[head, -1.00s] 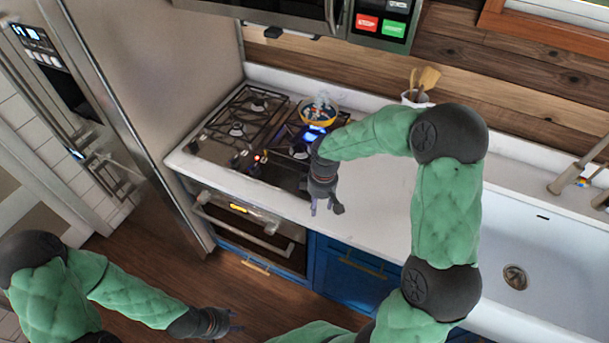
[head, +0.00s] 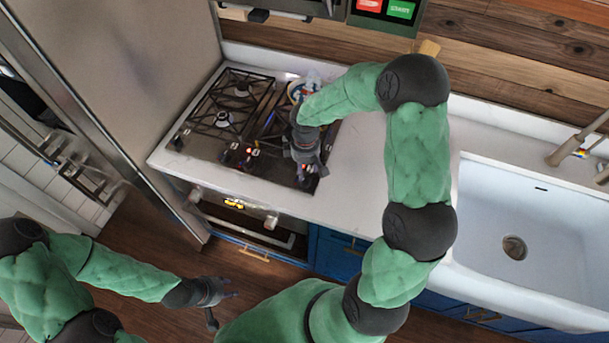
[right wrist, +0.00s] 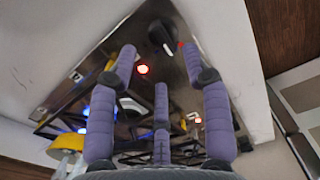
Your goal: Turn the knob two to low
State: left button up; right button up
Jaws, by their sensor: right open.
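The dark gas cooktop (head: 200,145) is set in the white counter, with small knobs and red lights on its top. My right gripper (head: 308,180) is over its front right part, pointing down. In the right wrist view, my right gripper's purple fingers (right wrist: 158,60) are spread and empty. A black knob (right wrist: 162,36) with a white mark lies just beyond and between the fingertips, apart from them as far as I can tell. A red light (right wrist: 143,69) glows near it. I cannot tell which knob is knob two. My left gripper (head: 222,298) is open and empty, low over the floor.
A yellow-rimmed bowl or pan (head: 300,88) sits on the back right burner, partly behind my right arm. An oven (head: 245,222) is below the cooktop. The fridge (head: 130,70) stands at left, the white sink (head: 530,225) at right. Counter right of the cooktop is clear.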

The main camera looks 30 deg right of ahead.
aim_at(305, 178)
jog(key=shift+w+f, duration=0.1)
jog(key=shift+f, duration=2.65)
jog(key=shift+c, duration=0.3)
grip_shut()
